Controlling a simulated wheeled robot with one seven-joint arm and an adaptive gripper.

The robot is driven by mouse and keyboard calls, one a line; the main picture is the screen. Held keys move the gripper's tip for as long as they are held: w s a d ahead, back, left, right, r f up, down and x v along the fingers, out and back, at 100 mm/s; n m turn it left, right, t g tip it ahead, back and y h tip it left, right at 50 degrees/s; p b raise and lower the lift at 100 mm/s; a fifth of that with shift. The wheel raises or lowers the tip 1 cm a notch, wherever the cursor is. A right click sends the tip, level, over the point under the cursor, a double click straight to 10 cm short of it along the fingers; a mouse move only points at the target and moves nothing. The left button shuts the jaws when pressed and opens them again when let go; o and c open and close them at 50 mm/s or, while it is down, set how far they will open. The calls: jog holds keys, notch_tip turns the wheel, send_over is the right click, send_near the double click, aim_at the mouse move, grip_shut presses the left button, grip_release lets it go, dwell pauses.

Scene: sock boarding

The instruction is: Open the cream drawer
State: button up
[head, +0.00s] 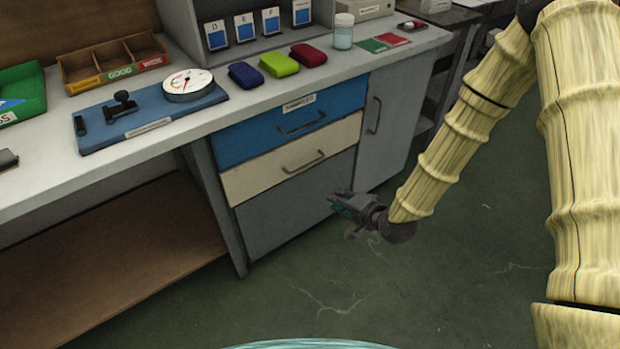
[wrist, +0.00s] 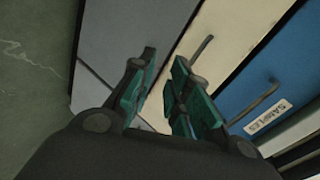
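The cream drawer (head: 258,176) is shut, under a blue drawer and above a grey front. Its dark bar handle (head: 303,162) is clear of my gripper. In the wrist view the cream drawer (wrist: 236,38) shows on the upper right, with its handle (wrist: 202,46) just beyond the right finger. My gripper (head: 340,200) is in front of the grey front, lower than the cream drawer's handle and to its right. In the wrist view its green-padded fingers (wrist: 160,88) are apart with nothing between them.
The blue drawer (head: 240,144) with a label and handle is shut above. A grey cabinet door (head: 388,120) with an upright handle is to the right. The worktop (head: 250,100) holds a gauge board, coloured pouches, a jar and trays. The green floor (head: 370,290) in front is clear.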

jog(key=m+t+y+b, duration=0.2)
jog(key=b, duration=0.6)
send_near(310, 164)
jog(key=s+f, duration=0.1)
jog(key=f, duration=0.1)
jog(key=b+x, duration=0.1)
jog(key=x, duration=0.2)
jog(key=r+b+x, duration=0.1)
jog(key=x, duration=0.3)
jog(key=w+r+b+x, duration=0.1)
jog(key=x, duration=0.3)
jog(key=shift+s+d+b, duration=0.1)
jog(key=shift+d+b, duration=0.15)
jog(key=shift+b, duration=0.1)
grip_shut()
